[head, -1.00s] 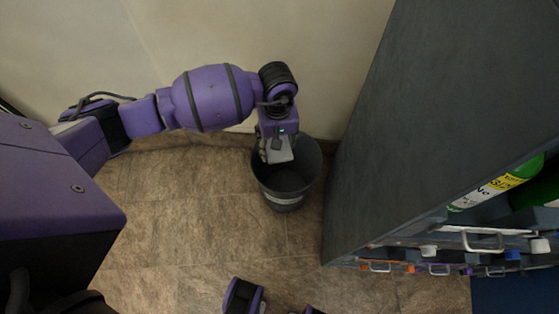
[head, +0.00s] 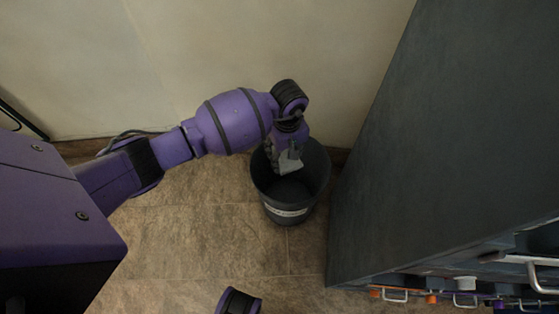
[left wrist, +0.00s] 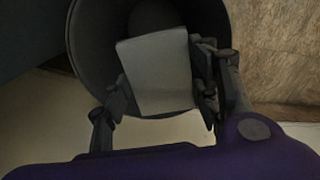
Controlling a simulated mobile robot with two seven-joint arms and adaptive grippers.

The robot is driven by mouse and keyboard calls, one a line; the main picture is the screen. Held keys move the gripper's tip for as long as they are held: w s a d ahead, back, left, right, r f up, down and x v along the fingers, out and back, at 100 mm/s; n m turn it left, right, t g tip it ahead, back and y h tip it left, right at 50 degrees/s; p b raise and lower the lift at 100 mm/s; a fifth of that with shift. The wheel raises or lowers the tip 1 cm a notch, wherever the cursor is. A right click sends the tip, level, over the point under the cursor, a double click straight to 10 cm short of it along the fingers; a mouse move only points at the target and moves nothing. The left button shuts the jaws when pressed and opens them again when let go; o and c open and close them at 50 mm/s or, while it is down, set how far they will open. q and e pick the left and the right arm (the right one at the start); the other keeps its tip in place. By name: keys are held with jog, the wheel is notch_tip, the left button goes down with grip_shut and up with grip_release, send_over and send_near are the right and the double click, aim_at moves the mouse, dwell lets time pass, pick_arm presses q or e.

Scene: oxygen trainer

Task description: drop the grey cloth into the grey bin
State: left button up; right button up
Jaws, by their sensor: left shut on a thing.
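The grey cloth (head: 291,165) is a small pale grey flat piece at the fingers of my left gripper (head: 283,160). In the left wrist view the cloth (left wrist: 157,72) lies between the two fingers of the gripper (left wrist: 163,90), which is shut on it. The grey bin (head: 289,211) is a dark round bin with a white label, standing on the floor. The gripper and cloth are over its open mouth, near the back. The bin's dark wall (left wrist: 87,50) surrounds much of the cloth in the left wrist view. My right gripper is not in view.
A tall dark cabinet (head: 440,150) stands close to the right of the bin, with handles (head: 395,295) along its lower edge. A beige wall (head: 200,50) is behind the bin. Tiled floor (head: 200,240) is clear to the left and front.

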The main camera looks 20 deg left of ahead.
pick_arm(q)
jog(key=shift+f, duration=0.25)
jog(key=o, duration=1.2)
jog(key=shift+w+r, duration=0.1)
jog(key=shift+r, duration=0.1)
notch_tip(320, 180, up, 12)
jog(key=shift+f, duration=0.1)
